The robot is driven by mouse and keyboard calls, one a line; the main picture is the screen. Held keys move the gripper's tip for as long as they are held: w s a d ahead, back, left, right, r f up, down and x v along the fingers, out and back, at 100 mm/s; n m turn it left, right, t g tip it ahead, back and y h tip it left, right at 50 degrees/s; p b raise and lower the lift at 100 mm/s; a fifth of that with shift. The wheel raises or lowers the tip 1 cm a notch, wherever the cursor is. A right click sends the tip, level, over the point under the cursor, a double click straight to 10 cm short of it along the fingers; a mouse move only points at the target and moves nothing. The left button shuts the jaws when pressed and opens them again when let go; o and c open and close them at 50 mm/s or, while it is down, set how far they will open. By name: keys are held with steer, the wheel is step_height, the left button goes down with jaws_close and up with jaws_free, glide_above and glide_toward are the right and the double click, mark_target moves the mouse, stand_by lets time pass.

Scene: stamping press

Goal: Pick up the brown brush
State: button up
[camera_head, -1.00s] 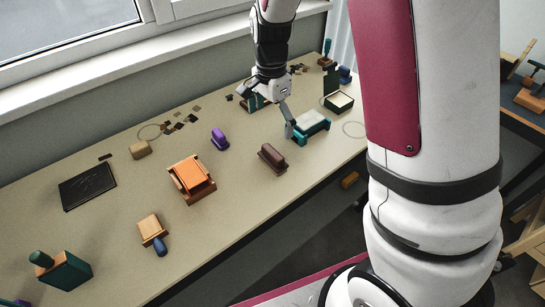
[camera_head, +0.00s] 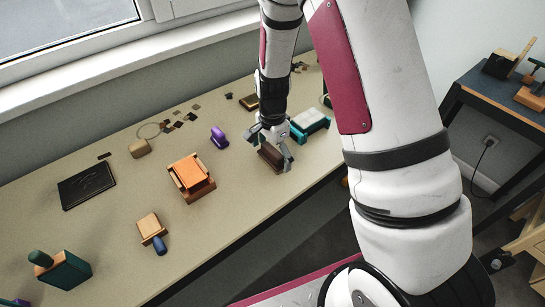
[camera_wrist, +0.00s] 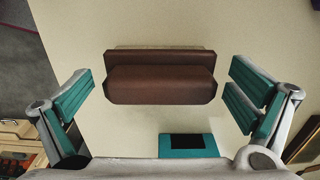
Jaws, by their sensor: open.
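The brown brush (camera_head: 270,157) lies on the table, partly hidden by my gripper in the head view. In the wrist view the brown brush (camera_wrist: 160,78) shows whole, with a narrower handle on a wider base. My gripper (camera_head: 270,150) is open above it. In the wrist view, the teal pads of my gripper (camera_wrist: 165,95) stand apart at the left and right of the brush, with a gap on both sides. Neither pad touches the brush in that view.
A teal box with a light top (camera_head: 311,121) stands close behind my gripper. A purple brush (camera_head: 218,136) and an orange wooden block holder (camera_head: 190,177) are to the left. A black plate (camera_head: 87,186) lies farther left. Bare tabletop (camera_head: 225,215) lies in front.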

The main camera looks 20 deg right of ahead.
mark_target(273, 150)
steer(key=shift+f, duration=0.3)
steer(key=c, duration=1.1)
steer(key=shift+r, duration=0.15)
steer(key=shift+r, duration=0.65)
steer(key=shift+s+r, duration=0.2)
steer(key=shift+r, duration=0.9)
steer(key=s+r+p, duration=0.1)
steer(key=s, duration=1.4)
steer(key=shift+s+d, duration=0.35)
steer(key=shift+d, duration=0.1)
steer(key=shift+r, duration=0.1)
